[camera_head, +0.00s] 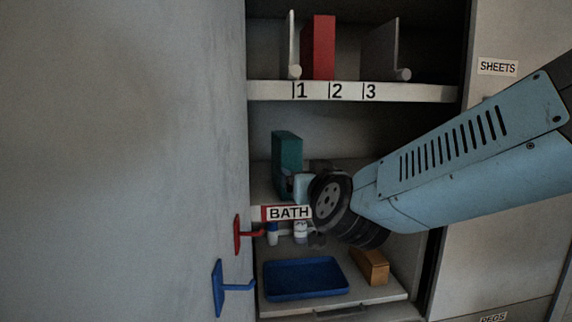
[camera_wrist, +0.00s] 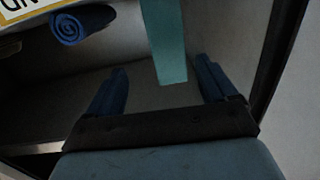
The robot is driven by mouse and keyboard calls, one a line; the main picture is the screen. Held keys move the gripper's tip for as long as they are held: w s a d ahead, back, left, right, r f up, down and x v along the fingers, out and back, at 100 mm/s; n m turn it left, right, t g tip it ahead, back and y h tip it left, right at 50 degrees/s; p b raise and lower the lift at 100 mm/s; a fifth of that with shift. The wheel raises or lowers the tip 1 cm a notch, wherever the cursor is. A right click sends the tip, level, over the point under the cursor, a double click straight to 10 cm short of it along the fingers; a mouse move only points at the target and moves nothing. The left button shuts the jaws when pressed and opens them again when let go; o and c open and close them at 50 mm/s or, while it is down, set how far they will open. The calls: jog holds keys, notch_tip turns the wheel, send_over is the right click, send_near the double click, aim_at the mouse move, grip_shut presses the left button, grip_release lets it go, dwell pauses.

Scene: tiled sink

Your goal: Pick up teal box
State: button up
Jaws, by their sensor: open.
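The teal box (camera_head: 287,149) stands upright on the middle shelf, near its left end, in the head view. In the wrist view the teal box (camera_wrist: 165,40) reaches down from the top edge, with its near end between the two dark blue fingers. My gripper (camera_wrist: 163,82) is open, its fingers spread to the left and right of the box with gaps on both sides. In the head view my gripper (camera_head: 296,187) is at the lower right of the box, partly hidden by my wrist. Contact cannot be told there.
A red box (camera_head: 319,47) stands on the upper shelf between grey dividers. Below are a BATH label (camera_head: 289,213), small bottles (camera_head: 300,231), a blue tray (camera_head: 305,278) and a brown box (camera_head: 370,266). A blue roll (camera_wrist: 70,27) shows upper left.

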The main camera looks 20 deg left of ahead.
aim_at(291, 166)
jog(key=shift+t, duration=0.3)
jog(key=x, duration=0.3)
jog(key=a+x, duration=0.1)
jog(key=x, duration=0.5)
jog(key=shift+s+a, duration=0.15)
jog(key=shift+s, duration=0.15)
jog(key=shift+f+x, duration=0.15)
jog(key=shift+x, duration=1.1)
jog(key=shift+f+x, duration=0.15)
jog(key=shift+x, duration=1.1)
jog(key=shift+c, duration=0.5)
jog(key=c, duration=1.2)
